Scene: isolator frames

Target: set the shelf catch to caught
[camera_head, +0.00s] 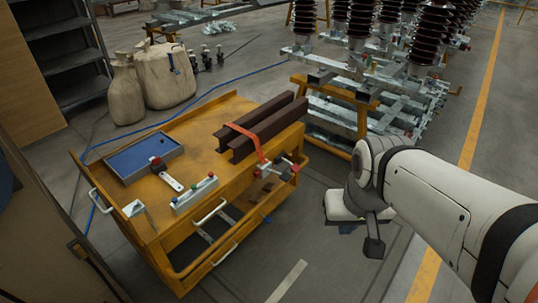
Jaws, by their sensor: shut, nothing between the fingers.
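A yellow cart (118,178) stands left of centre with several fittings on it. I cannot tell for sure which fitting is the shelf catch. A white lever plate with a dark, red-topped knob (172,181) lies on the cart top by the blue tray. A small clamp-like fitting with red parts (284,168) is at the cart's right end. My gripper (374,246) is shut and empty, pointing down over the floor, right of the cart and apart from it.
A blue tray (122,164) and dark steel beams (262,128) under an orange strap lie on the cart. Racked insulators (432,35) stand behind, sacks (165,75) and shelving at back left. A blue hose runs along the floor. Floor between cart and arm is clear.

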